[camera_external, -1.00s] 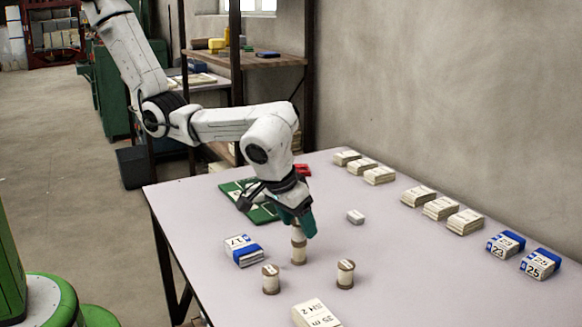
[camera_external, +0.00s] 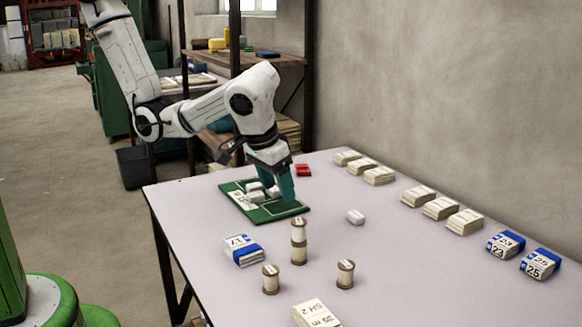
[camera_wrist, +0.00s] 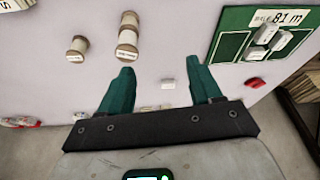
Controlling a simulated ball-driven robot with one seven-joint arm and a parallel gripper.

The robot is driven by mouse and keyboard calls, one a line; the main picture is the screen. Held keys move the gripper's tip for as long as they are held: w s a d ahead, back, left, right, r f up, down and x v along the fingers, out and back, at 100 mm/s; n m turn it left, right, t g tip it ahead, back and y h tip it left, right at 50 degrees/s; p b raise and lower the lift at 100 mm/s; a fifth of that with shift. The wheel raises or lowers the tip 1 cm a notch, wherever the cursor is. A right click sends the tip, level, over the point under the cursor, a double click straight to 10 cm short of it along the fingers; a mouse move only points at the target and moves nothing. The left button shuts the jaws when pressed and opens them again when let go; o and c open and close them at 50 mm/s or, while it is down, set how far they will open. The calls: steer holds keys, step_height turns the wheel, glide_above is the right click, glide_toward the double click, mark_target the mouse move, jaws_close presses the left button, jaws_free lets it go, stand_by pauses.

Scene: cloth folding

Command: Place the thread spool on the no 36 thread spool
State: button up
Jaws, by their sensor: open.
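Two thread spools are stacked upright in the external view, the upper spool (camera_external: 299,231) resting on the lower spool (camera_external: 299,254). The stack also shows in the wrist view, with the upper spool (camera_wrist: 128,35) nearest the camera. Two single spools stand in front of the stack, a left one (camera_external: 270,279) and a right one (camera_external: 345,274). The numbers on the spools are too small to read. My gripper (camera_external: 284,200) is open and empty, behind the stack and over the near part of the green board. Its teal fingers (camera_wrist: 161,85) are spread apart in the wrist view, clear of the stack.
A green board (camera_external: 240,205) with white blocks lies behind the stack. A small white block (camera_external: 355,217) lies to the right. A blue-banded pack (camera_external: 243,251) is left of the stack, and a paper pack (camera_external: 316,314) is in front. More packs line the wall side.

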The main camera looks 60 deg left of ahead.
steer(key=a+f+m+g, duration=0.1)
steer(key=a+f, duration=0.2)
steer(key=a, duration=0.5)
steer(key=a+f+g, duration=0.1)
steer(key=a+f, duration=0.1)
steer(key=a, duration=0.7)
steer(key=s+a+m+h, duration=0.1)
steer(key=s+a, duration=0.7)
steer(key=a, duration=0.5)
steer(key=shift+a, duration=0.4)
steer(key=shift+r, duration=0.1)
